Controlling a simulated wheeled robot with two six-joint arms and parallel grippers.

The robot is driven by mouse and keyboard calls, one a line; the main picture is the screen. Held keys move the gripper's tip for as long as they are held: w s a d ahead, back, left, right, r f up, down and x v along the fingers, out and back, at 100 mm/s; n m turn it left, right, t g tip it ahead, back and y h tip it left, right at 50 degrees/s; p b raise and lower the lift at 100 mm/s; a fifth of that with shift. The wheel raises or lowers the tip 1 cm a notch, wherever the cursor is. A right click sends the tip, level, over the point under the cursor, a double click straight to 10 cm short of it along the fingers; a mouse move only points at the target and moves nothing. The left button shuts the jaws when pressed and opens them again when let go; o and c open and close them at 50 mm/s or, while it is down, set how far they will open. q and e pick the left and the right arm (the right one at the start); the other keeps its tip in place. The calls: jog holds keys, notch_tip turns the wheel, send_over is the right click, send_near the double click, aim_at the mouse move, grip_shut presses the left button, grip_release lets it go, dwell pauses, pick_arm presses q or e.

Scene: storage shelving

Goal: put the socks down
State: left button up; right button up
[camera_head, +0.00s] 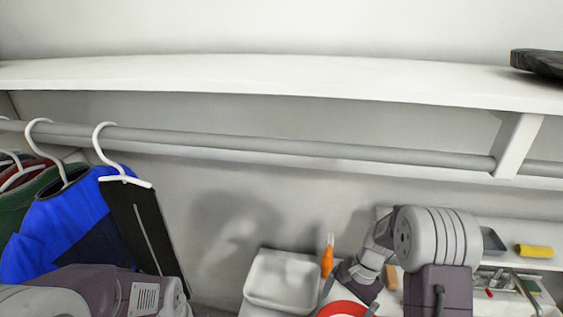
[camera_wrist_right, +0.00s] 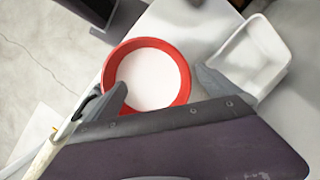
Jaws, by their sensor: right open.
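No socks can be made out in either view. My right gripper (camera_wrist_right: 160,92) is open, with its two fingers spread on either side of a round red-rimmed container (camera_wrist_right: 184,72) with a white inside. Whether the fingers touch it I cannot tell. In the head view my right arm reaches down to the same red container (camera_head: 343,306) at the bottom edge, and the fingertips are not clear there. My left arm shows at the lower left of the head view, but its gripper is out of the picture.
Clothes on hangers (camera_head: 60,230) hang from a rail (camera_head: 300,146) under a white shelf (camera_head: 280,75). A yellow roll (camera_head: 534,251) lies at right.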

pick_arm(q)
notch_tip(320, 180, down, 3)
jog(key=shift+a+f+b, duration=0.15)
jog(key=shift+b, duration=0.9)
pick_arm(e)
jog(key=s+a+r+n+t+h, duration=0.1)
jog(key=s+a+n+t+h, duration=0.1)
jog(key=s+n, duration=0.7)
jog(key=shift+s+r+n+t+h, duration=0.3)
jog(key=shift+s+n+h, duration=0.15)
jog(key=shift+s, duration=0.2)
pick_arm(q)
jog(key=shift+s, duration=0.2)
pick_arm(e)
jog(key=shift+s+d, duration=0.1)
jog(key=shift+s, duration=0.05)
pick_arm(q)
jog(key=shift+w, duration=0.15)
dwell(2.9)
